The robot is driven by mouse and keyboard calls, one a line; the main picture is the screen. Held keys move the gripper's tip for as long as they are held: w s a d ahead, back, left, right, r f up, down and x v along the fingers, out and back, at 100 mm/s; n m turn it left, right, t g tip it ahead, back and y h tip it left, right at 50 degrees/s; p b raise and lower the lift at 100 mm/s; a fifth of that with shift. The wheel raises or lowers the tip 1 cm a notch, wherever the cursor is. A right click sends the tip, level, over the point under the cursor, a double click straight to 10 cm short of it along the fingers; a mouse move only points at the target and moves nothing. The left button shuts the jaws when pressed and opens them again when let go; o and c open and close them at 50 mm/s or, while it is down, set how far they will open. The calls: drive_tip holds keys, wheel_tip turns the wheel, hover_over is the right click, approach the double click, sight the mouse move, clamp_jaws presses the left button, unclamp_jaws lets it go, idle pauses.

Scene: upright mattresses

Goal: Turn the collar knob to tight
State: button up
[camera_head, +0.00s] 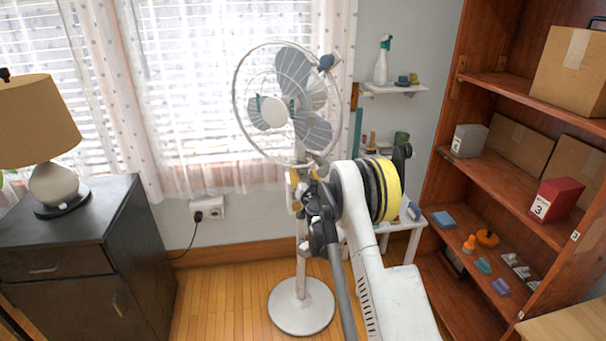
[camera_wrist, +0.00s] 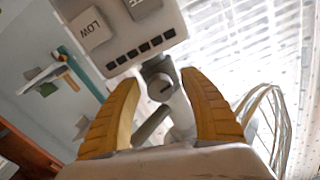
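A white pedestal fan (camera_head: 301,305) stands upright by the window, with a grey-bladed round head. In the wrist view, a small grey round knob (camera_wrist: 160,87) with a dark mark sits below the fan's control box (camera_wrist: 125,32), which has a "LOW" button. I take this knob to be the collar knob, but its label does not show. My gripper (camera_wrist: 159,80) has its two yellow fingers apart, one on either side of the knob, with visible gaps. In the head view my gripper (camera_head: 303,176) is at the fan's pole below the head; my arm partly hides that area.
A dark cabinet (camera_head: 77,255) with a lamp (camera_head: 53,187) stands at left. A wooden shelf unit (camera_head: 462,112) with boxes and small items stands at right. A small white table (camera_head: 407,229) is behind my arm. A cord (camera_head: 188,242) hangs from the wall outlet.

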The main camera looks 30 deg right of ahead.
drive_tip(key=shift+s, duration=0.1)
drive_tip(key=v, duration=1.2)
